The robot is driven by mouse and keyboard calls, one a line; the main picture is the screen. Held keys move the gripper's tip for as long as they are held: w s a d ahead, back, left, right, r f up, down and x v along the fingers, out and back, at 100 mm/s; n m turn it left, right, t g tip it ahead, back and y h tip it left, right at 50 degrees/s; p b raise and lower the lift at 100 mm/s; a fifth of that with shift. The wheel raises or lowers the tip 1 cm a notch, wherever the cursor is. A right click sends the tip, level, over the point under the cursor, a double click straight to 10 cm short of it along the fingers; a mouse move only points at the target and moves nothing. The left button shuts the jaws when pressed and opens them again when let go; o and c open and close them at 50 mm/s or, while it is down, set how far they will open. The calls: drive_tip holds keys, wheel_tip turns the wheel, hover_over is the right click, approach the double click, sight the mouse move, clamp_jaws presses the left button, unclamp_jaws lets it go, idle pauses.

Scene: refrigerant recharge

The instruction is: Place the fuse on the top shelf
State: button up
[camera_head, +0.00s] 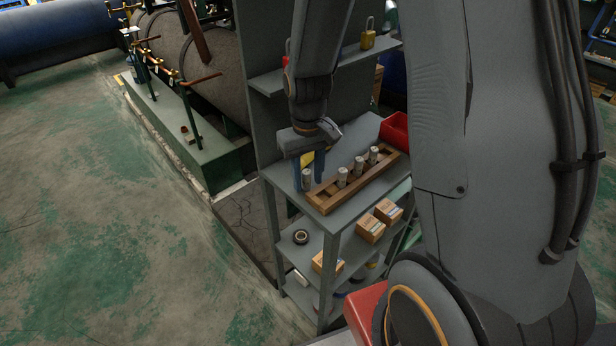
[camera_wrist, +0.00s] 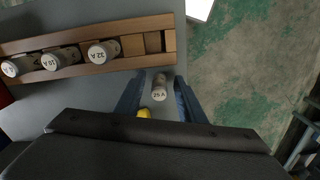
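In the wrist view the fingers (camera_wrist: 159,92) are apart, with a gap on both sides of the fuse. A higher grey shelf (camera_head: 268,84) is fixed to the back panel, partly hidden behind my arm.
The wooden rack (camera_head: 326,206) holds three upright fuses and has empty slots at one end. A red bin (camera_head: 396,130) stands behind it. A yellow padlock (camera_head: 368,40) stands on the higher shelf. Boxes (camera_head: 370,228) and a tape roll (camera_head: 301,237) lie on the shelf below.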

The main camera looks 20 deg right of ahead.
sight(308, 173)
wheel_tip(308, 173, up, 12)
drive_tip(key=b, duration=0.2)
drive_tip(key=s+f+m+t, duration=0.1)
drive_tip(key=s+f, duration=0.4)
drive_tip(key=s, duration=0.5)
drive_tip(key=shift+f, duration=0.4)
